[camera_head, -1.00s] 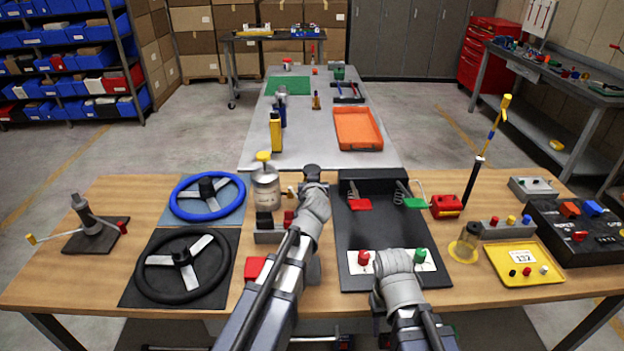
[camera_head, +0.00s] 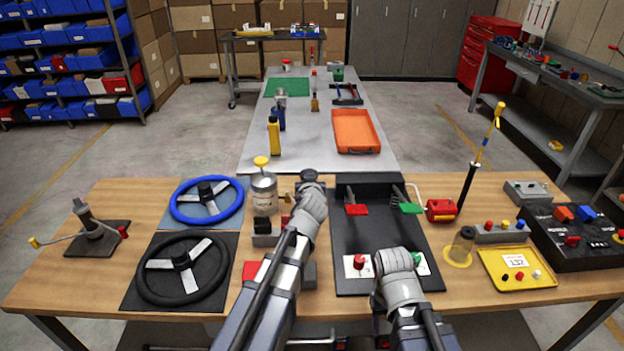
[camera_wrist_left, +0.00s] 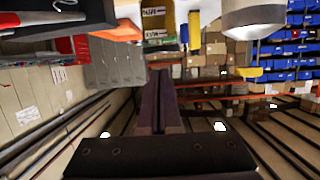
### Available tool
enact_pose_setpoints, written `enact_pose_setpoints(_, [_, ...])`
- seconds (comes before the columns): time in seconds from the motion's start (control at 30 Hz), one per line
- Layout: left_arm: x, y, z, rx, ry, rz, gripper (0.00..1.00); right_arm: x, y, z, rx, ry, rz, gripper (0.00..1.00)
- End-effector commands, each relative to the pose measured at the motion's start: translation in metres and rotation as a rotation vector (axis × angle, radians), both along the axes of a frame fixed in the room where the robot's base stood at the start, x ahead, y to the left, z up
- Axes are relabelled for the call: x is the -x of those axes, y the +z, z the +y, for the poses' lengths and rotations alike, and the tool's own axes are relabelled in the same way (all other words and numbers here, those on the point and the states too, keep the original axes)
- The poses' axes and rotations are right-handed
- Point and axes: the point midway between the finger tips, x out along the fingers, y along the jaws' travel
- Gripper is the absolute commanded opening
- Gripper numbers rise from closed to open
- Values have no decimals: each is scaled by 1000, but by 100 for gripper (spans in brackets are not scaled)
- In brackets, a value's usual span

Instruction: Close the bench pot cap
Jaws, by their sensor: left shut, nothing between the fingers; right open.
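The bench pot, a grey metal can with a label (camera_head: 264,200), stands upright near the bench's back edge. A yellow knob on a short thin stem (camera_head: 261,162) shows on its top; I cannot tell how the cap sits. The left wrist view is upside down and shows the pot's top (camera_wrist_left: 255,18) and yellow knob (camera_wrist_left: 250,72), clear of the fingers. My left gripper (camera_head: 310,176) is right of the pot, apart from it; its dark fingers (camera_wrist_left: 158,100) are shut and empty. My right gripper (camera_head: 400,262) is open over the black stand's front; its fingers are mostly hidden.
Two steering wheels, blue (camera_head: 207,199) and black (camera_head: 183,268), lie left of the pot. A block with small knobs (camera_head: 267,236) stands before it. The black stand (camera_head: 380,232) with red and green levers is right. A far table (camera_head: 310,155) stands behind.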

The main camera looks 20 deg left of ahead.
Motion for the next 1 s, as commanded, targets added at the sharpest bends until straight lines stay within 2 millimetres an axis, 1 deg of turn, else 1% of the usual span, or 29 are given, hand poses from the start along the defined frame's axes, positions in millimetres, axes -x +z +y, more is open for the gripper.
enact_pose_setpoints(0.03, [0, 13, 2, -1, 0, -3, 0, 0, 12, 0, 0, 0, 0, 50])
enact_pose_setpoints(0.1, [3, 17, 4, -3, -3, -5, 0, 0, 16, 0, 0, 0, 0, 50])
enact_pose_setpoints(0.13, [12, 6, 1, -3, -4, -5, 0, 0, 5, 0, 0, 0, 0, 50])
enact_pose_setpoints(0.17, [17, 3, -1, -3, -4, -5, 0, 0, 1, 0, 0, 0, 0, 50])
enact_pose_setpoints(0.43, [64, -20, -14, -5, -4, -6, 0, 0, -21, 0, 0, 0, 0, 50])
enact_pose_setpoints(0.5, [75, -24, -17, -4, -5, -6, 0, 0, -25, 0, 0, 0, 0, 50])
enact_pose_setpoints(0.6, [84, -27, -20, -5, -4, -7, 0, 0, -29, 0, 0, 0, 0, 50])
enact_pose_setpoints(0.7, [87, -28, -21, -5, -3, -7, 0, 0, -30, 0, 0, 0, 0, 50])
enact_pose_setpoints(1.0, [87, -27, -21, -5, -3, -7, 0, 0, -29, 0, 0, 0, 0, 50])
